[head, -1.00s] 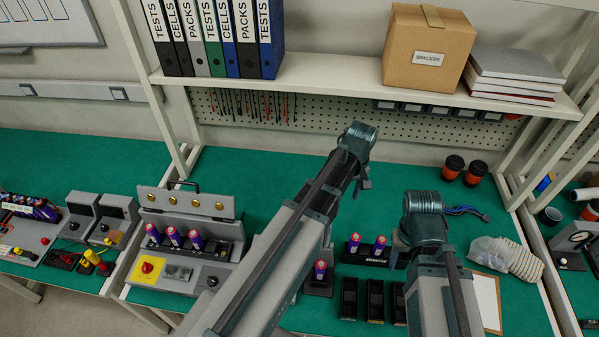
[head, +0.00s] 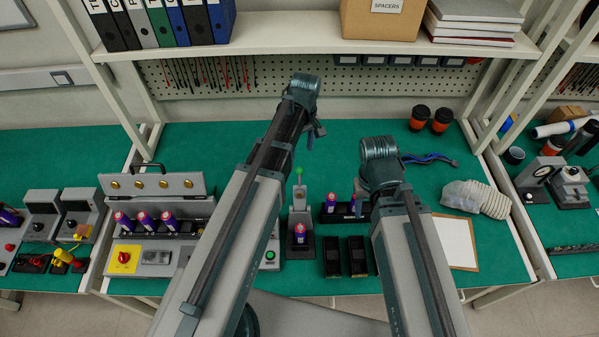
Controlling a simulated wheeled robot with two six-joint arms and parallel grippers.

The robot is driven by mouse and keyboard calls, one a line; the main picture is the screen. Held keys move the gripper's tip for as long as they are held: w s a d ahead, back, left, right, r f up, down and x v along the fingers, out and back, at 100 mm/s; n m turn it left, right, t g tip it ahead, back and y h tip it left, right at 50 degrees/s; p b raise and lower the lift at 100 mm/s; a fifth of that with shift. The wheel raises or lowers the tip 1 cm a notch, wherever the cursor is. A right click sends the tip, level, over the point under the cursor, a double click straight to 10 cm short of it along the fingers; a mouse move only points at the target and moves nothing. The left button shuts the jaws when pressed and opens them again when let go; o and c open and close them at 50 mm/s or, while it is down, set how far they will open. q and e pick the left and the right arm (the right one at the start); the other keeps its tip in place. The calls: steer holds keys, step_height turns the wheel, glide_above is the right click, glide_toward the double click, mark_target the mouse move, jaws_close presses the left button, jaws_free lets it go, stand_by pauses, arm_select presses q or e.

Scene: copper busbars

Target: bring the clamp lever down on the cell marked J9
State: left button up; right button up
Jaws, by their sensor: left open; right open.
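A grey clamp (head: 299,200) stands on the green bench between my two arms. Its lever points up, with a green knob (head: 299,172) on top. A purple and red cell (head: 300,235) stands upright at the clamp's foot; any J9 marking is too small to read. My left gripper (head: 316,131) is open and empty, above and behind the clamp. My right gripper (head: 363,203) is open, mostly hidden behind its own wrist, right of the clamp near a black rack (head: 344,217) with two cells.
A grey fixture (head: 150,228) with a raised lid and several cells stands at left, partly behind my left arm. Black holders (head: 333,262) stand right of the clamp. A glove (head: 478,197) and clipboard (head: 455,242) lie at right. A shelf (head: 300,40) spans the back.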

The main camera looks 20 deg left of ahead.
mark_target(300, 168)
arm_select(q)
steer(key=f+b, duration=0.4)
steer(key=f, duration=0.1)
steer(key=f+b, duration=0.4)
steer(key=shift+s+a+f, duration=0.15)
steer(key=shift+s+f, duration=0.05)
steer(key=shift+f, duration=0.15)
jaws_close()
stand_by(1.0)
